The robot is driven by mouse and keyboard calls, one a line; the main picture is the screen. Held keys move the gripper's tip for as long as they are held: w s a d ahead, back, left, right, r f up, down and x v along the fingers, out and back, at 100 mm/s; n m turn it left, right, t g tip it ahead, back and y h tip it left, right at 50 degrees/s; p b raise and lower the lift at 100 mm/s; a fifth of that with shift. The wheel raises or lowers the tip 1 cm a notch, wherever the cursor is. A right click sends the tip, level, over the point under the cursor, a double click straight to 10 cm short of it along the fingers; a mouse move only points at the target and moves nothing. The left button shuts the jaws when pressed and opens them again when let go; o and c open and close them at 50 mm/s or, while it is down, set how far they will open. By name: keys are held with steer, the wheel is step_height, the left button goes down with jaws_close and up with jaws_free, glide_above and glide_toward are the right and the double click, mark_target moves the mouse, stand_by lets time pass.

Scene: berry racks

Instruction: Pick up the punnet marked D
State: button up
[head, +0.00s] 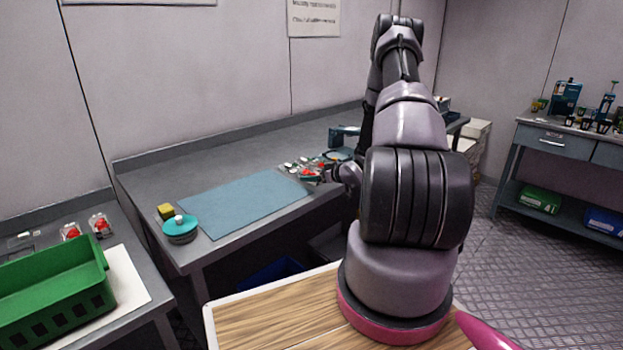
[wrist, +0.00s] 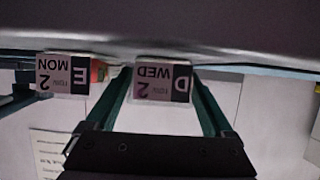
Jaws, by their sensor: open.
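The punnet marked D shows in the wrist view by its tag (wrist: 163,80), which reads D, WED, row 2, upside down. The punnet's body behind the tag is hidden or too dark to make out. My gripper (wrist: 161,72) is open, its two dark teal fingers on either side of the D tag. Whether the fingers touch anything cannot be told. In the head view a cluster of punnets with red contents (head: 309,170) sits near the front edge of the grey counter, close to the end of my arm. Their letters are too small to read there.
A second tag, E, MON, row 2 (wrist: 63,74), stands just left of the D tag, close to a finger. A blue mat (head: 245,205), a teal round item (head: 180,229) and a yellow block (head: 165,211) lie on the counter. A green crate (head: 50,290) stands lower left.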

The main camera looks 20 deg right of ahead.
steer(key=shift+w+a+f, duration=0.1)
steer(key=shift+w, duration=0.15)
steer(key=c, duration=1.2)
